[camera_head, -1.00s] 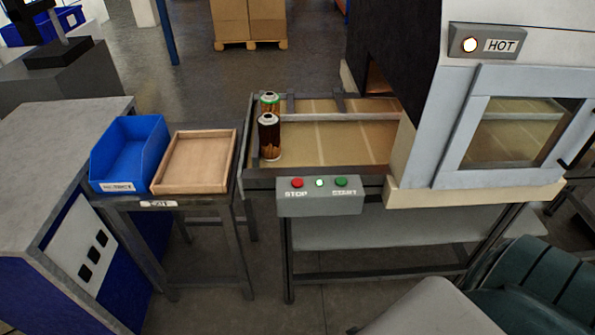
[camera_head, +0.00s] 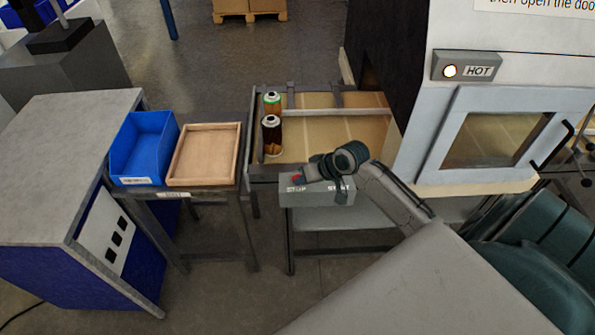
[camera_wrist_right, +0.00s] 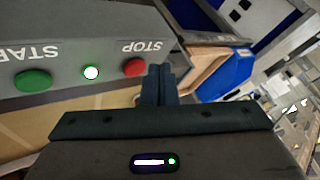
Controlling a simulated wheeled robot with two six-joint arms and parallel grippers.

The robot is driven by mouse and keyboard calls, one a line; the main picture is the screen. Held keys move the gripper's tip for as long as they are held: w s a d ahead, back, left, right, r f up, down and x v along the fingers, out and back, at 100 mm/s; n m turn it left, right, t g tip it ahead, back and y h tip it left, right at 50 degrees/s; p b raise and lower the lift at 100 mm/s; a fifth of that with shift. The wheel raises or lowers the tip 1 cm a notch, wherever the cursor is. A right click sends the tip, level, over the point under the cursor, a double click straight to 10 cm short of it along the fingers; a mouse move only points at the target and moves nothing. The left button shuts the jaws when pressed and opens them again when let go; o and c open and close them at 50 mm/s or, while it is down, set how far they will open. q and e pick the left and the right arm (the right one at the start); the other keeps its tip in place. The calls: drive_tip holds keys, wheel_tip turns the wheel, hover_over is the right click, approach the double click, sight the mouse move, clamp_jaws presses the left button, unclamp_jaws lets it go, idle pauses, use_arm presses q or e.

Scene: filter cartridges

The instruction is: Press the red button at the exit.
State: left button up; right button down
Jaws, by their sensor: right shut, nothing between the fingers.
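The red STOP button (camera_wrist_right: 135,68) sits on the grey control box (camera_head: 317,192) at the exit end of the conveyor. In the head view the red button (camera_head: 297,179) shows just left of my right gripper (camera_head: 306,177). My right gripper also shows in the right wrist view (camera_wrist_right: 160,75), its fingers shut and empty, with the tips beside the red button. I cannot tell whether they touch it. The green START button (camera_wrist_right: 33,80) and a lit indicator (camera_wrist_right: 91,73) are on the same box; my right wrist hides them in the head view. My left gripper is not in view.
Two cartridges, one with a green top (camera_head: 272,103) and one dark (camera_head: 271,136), stand on the conveyor's left end. A blue bin (camera_head: 143,158) and a wooden tray (camera_head: 205,155) stand on the side table. The HOT lamp (camera_head: 450,71) on the oven is lit.

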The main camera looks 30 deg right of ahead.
drive_tip(key=w+d+r+y, duration=0.1)
drive_tip(key=w+d+r, duration=0.1)
drive_tip(key=w+r, duration=0.2)
wheel_tip(320, 180, up, 4)
drive_tip(key=shift+w+f+m+t+p, duration=0.15)
drive_tip(key=shift+f+m+t+p, duration=0.15)
drive_tip(key=shift+t+p, duration=0.1)
drive_tip(key=shift+d, duration=0.1)
wheel_tip(320, 180, down, 7)
drive_tip(key=b, duration=0.7)
drive_tip(key=shift+r, duration=0.15)
drive_tip(key=shift+f+b, duration=0.45)
drive_tip(key=shift+f, duration=0.65)
drive_tip(key=shift+f, duration=0.4)
